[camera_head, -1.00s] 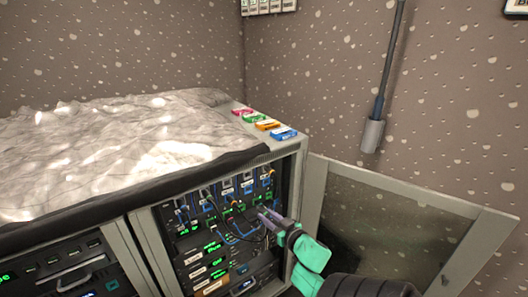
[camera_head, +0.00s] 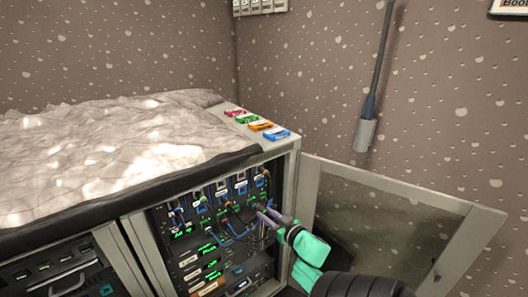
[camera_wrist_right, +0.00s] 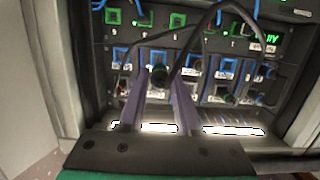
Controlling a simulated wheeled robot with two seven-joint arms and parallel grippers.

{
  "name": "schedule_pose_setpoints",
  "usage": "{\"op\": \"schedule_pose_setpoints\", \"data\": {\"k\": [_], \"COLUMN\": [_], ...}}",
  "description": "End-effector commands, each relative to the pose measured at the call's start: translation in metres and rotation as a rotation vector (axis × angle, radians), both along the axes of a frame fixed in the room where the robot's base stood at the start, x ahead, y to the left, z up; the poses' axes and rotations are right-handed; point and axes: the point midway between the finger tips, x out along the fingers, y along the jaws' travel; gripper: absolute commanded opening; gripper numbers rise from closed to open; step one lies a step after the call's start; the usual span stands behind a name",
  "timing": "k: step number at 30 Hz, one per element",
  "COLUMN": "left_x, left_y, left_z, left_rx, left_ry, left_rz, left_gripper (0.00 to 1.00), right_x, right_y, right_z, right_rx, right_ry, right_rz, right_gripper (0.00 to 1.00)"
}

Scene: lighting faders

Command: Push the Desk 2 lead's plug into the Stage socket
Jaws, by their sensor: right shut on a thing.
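My right gripper (camera_head: 264,212) reaches in from the right to the front of the open rack, its purple fingers at the patch panel (camera_head: 188,222). In the right wrist view, the fingers (camera_wrist_right: 160,78) are shut on a dark round plug (camera_wrist_right: 157,74), close in front of a row of sockets. A black lead loops down beside the fingers. Whether the plug is seated in a socket cannot be told. The labels are too small to read, so I cannot pick out the Stage socket or confirm the Desk 2 lead. My left gripper is not in view.
The rack's door (camera_head: 395,215) stands open at the right, beside my right arm. Blue and black leads (camera_head: 225,228) hang across the panel. A crumpled pale cover (camera_head: 110,150) and several coloured tags (camera_head: 260,125) lie on top.

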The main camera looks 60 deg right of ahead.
Motion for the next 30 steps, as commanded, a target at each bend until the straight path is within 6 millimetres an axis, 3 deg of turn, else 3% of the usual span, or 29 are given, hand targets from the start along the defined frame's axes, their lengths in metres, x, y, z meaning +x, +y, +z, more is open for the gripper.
{"op": "schedule_pose_setpoints", "data": {"k": [15,30], "left_x": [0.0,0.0], "left_y": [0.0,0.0], "left_z": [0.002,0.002], "left_rx": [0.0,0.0], "left_ry": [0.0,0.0], "left_rz": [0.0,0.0], "left_gripper": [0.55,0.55], "right_x": [-0.01,-0.01], "right_y": [-0.029,-0.03], "right_z": [0.001,0.001], "right_rx": [0.0,0.001], "right_ry": [0.0,-0.001], "right_rz": [0.0,0.0], "right_gripper": [0.0,0.0]}}
